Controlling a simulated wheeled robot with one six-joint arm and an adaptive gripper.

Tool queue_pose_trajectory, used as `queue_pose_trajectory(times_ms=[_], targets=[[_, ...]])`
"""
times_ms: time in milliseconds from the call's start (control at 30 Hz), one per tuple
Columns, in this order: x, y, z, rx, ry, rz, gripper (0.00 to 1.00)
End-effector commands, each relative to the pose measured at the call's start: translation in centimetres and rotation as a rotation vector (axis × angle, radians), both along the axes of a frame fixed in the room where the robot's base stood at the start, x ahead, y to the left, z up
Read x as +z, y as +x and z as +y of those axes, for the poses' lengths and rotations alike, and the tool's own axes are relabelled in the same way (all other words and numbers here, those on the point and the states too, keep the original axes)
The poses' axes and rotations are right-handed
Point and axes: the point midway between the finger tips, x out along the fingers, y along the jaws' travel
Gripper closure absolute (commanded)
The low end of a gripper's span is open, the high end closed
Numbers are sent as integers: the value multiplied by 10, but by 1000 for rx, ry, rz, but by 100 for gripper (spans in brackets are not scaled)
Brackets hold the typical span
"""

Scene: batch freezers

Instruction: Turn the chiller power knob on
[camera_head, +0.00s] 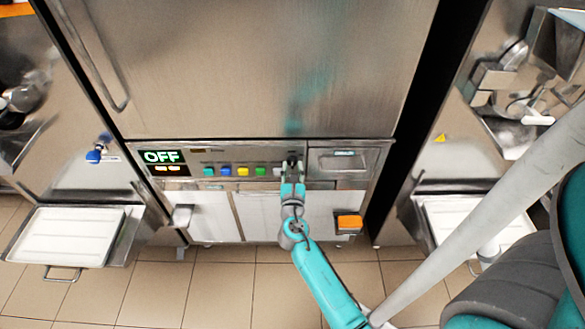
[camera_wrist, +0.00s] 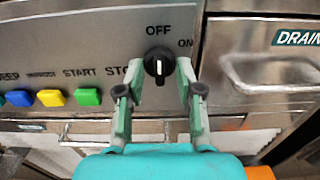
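The black power knob (camera_wrist: 158,62) sits on the steel control panel, with OFF printed above it and ON to its upper right. Its white pointer line stands upright, toward OFF. The panel's display (camera_head: 162,157) reads OFF in green. My gripper (camera_wrist: 158,70) is open, with one green finger on each side of the knob. Gaps show between the fingers and the knob, so it is not gripped. In the head view my gripper (camera_head: 292,182) reaches up to the panel and partly covers the knob.
Coloured buttons, including a green START button (camera_wrist: 88,97), lie left of the knob. A steel drawer marked DRAIN (camera_wrist: 275,55) is to its right. An orange block (camera_head: 349,222) is below right. White trays (camera_head: 65,238) stand at the sides.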

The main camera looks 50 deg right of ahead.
Motion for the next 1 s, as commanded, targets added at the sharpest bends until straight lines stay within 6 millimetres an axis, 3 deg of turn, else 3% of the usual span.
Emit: queue_pose_trajectory(times_ms=[367,500,533,1000], targets=[[0,3,-4,0,0,0,64],[0,3,-4,0,0,0,99],[0,3,-4,0,0,0,100],[0,2,-5,-2,33,-43,100]])
